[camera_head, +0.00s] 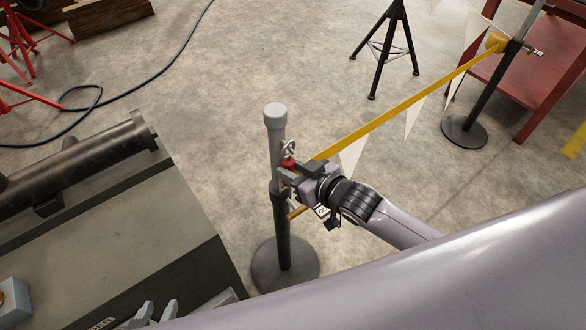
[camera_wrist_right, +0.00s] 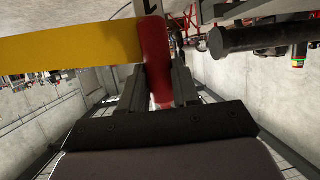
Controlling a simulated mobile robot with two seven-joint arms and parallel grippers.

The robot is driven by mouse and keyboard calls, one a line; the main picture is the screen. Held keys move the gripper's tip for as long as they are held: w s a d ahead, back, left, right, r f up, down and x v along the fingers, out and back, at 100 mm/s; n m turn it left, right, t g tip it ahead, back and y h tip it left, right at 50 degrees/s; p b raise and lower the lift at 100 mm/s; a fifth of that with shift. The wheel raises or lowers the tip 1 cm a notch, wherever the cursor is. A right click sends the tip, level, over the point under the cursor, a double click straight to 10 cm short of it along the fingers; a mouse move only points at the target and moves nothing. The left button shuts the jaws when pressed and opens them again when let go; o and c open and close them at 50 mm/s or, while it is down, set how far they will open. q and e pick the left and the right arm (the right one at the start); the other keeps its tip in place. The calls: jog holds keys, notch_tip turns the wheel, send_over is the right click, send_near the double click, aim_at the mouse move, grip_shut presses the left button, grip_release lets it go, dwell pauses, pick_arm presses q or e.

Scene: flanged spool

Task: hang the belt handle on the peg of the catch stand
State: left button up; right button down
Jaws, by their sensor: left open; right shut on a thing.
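The catch stand (camera_head: 284,240) is a dark post with a grey capped top and a round base, upright on the floor. A metal ring-like fitting (camera_head: 289,147) shows at its upper part; I cannot make out the peg clearly. My right gripper (camera_head: 297,171) is beside the post, shut on the red belt handle (camera_head: 288,163). In the right wrist view the handle (camera_wrist_right: 155,50) is between the fingers, with the yellow belt (camera_wrist_right: 60,46) running left. The belt (camera_head: 400,108) stretches to a far stand (camera_head: 485,95). I cannot tell whether handle and fitting touch. My left gripper is not in view.
A bench (camera_head: 120,240) with a dark flanged pipe (camera_head: 80,160) and two pale jaw-like shapes (camera_head: 156,312) is at left. A black tripod stand (camera_head: 388,50) and a red cart (camera_head: 535,85) are behind. White pennants (camera_head: 413,118) hang along the belt.

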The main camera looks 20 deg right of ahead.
jog(key=c, duration=0.7)
grip_release()
jog(key=shift+c, duration=0.2)
jog(key=shift+v, duration=3.6)
jog(key=s+d+f+m+g+h, duration=0.1)
jog(key=s+d+f+h, duration=0.1)
jog(key=s+f, duration=0.2)
jog(key=s+d+f+m+h+p, duration=0.1)
jog(key=s+f, duration=0.4)
jog(key=s, duration=0.5)
jog(key=shift+d+f+m+g+h+p, duration=0.2)
jog(key=shift+d+m+g+h+p, duration=0.15)
jog(key=shift+d, duration=0.2)
